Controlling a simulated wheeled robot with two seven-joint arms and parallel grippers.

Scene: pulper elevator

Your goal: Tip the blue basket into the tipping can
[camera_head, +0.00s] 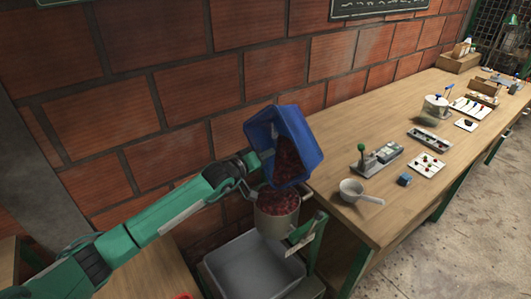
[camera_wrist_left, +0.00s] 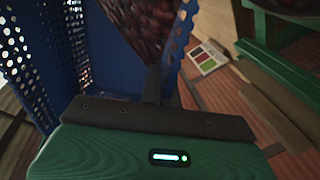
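The blue basket (camera_head: 262,128) is tilted on its side above the tipping can, with its open mouth facing right and down. Dark red cherries (camera_head: 289,160) lie inside it toward its lower side. My left gripper (camera_head: 248,166) is at the basket's lower left wall and appears shut on it. The left wrist view shows the perforated blue wall (camera_wrist_left: 85,45) close in front of the gripper (camera_wrist_left: 152,88). The tipping can (camera_head: 277,223), a grey metal pot, stands below the basket and holds red cherries near its rim. My right gripper is not in view.
A grey tub (camera_head: 248,268) sits below the can, beside a green frame (camera_head: 318,240). A brick wall (camera_head: 190,90) stands close behind.

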